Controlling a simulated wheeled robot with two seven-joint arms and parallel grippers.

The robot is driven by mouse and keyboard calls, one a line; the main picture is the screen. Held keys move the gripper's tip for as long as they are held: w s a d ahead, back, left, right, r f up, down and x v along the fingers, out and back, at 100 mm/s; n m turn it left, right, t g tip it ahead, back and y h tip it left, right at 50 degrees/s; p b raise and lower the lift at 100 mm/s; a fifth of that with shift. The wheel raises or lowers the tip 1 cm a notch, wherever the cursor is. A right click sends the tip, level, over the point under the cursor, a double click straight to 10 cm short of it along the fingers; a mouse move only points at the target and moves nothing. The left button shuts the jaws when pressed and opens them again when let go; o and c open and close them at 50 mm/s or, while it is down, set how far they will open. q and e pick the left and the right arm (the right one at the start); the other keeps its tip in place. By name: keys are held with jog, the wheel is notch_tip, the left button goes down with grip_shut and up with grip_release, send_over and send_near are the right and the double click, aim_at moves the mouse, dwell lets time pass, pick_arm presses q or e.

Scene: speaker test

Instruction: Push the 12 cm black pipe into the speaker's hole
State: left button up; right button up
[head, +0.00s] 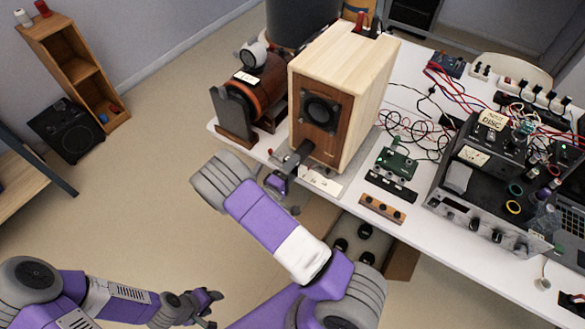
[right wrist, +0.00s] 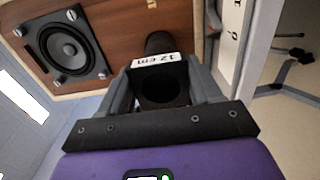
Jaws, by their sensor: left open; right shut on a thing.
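The speaker (head: 345,70) is a pale wooden box with a brown front, standing upright on the white table. Its round black driver (head: 320,112) also shows in the right wrist view (right wrist: 67,46). My right gripper (head: 298,154) is at the lower part of the speaker's front. It is shut on the black pipe (right wrist: 162,88), which bears a white "12 cm" label. The pipe's open rear end faces the wrist camera. Its far end meets the brown front; the hole is hidden, and I cannot tell how deep the pipe sits. My left gripper (head: 208,303) is open and empty, low and away from the table.
A copper-coloured coil (head: 258,92) stands close left of the speaker. A green circuit board (head: 396,162), small strips and wired instruments (head: 490,150) crowd the table to the right.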

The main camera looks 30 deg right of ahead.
aim_at(306, 150)
jog(key=shift+x, duration=1.5)
jog(key=shift+b, duration=0.35)
dwell(0.4)
jog(key=shift+x, duration=1.5)
jog(key=shift+b, duration=0.4)
dwell(0.3)
jog(key=shift+x, duration=1.1)
dwell(0.4)
jog(key=shift+b, duration=0.3)
dwell(0.3)
jog(key=o, duration=1.1)
jog(key=shift+r, duration=0.1)
jog(key=shift+o, duration=0.7)
jog(key=shift+d+r, duration=0.1)
